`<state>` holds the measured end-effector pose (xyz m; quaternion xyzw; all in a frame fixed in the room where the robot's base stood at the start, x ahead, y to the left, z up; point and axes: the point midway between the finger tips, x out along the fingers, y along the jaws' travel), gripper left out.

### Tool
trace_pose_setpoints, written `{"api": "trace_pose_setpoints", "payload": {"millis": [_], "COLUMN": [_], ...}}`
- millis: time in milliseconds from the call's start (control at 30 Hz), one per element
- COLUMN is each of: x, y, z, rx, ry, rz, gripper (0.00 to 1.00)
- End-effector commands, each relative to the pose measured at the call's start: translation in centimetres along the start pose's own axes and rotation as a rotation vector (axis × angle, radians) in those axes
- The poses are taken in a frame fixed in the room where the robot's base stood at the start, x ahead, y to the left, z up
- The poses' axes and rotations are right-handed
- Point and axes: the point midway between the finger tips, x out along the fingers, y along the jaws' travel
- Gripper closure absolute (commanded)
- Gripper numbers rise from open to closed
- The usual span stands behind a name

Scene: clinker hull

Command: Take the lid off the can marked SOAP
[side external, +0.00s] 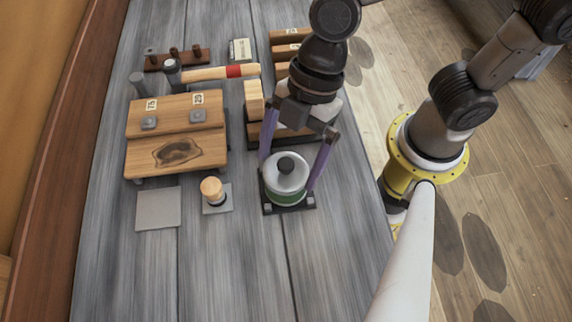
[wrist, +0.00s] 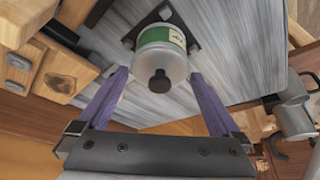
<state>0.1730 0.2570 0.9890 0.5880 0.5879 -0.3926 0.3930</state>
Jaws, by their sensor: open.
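A can with a green label band (side external: 285,200) stands upright on a dark square base (side external: 308,201). A pale grey lid (side external: 274,181) with a black knob (side external: 286,165) sits on top of it. In the wrist view the can's green band (wrist: 155,35), lid (wrist: 172,65) and black knob (wrist: 160,80) show between the fingers; the label's writing is too small to read. My gripper (side external: 288,182) is open, its two purple fingers on either side of the lid. In the wrist view there are gaps between the fingertips (wrist: 160,76) and the lid.
Left of the can, a small wooden-topped piece (side external: 211,188) stands on a grey plate, beside a flat grey plate (side external: 158,208). Behind are a wooden board (side external: 178,150), a hammer (side external: 220,73) and stacked wooden blocks (side external: 290,35). The front of the bench is clear.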

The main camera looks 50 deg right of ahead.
Motion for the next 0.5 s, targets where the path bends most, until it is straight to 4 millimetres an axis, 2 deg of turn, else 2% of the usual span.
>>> {"api": "trace_pose_setpoints", "payload": {"millis": [33,367,400,500], "x": [-0.02,-0.05,-0.06,-0.06], "y": [0.00,0.00,0.00,0.01], "z": [0.00,-0.01,-0.02,-0.02], "rx": [0.000,0.000,0.000,0.000], "ry": [0.000,0.000,0.001,0.001], "rz": [0.000,0.000,0.000,0.000], "gripper": [0.00,0.59,0.63,0.63]}}
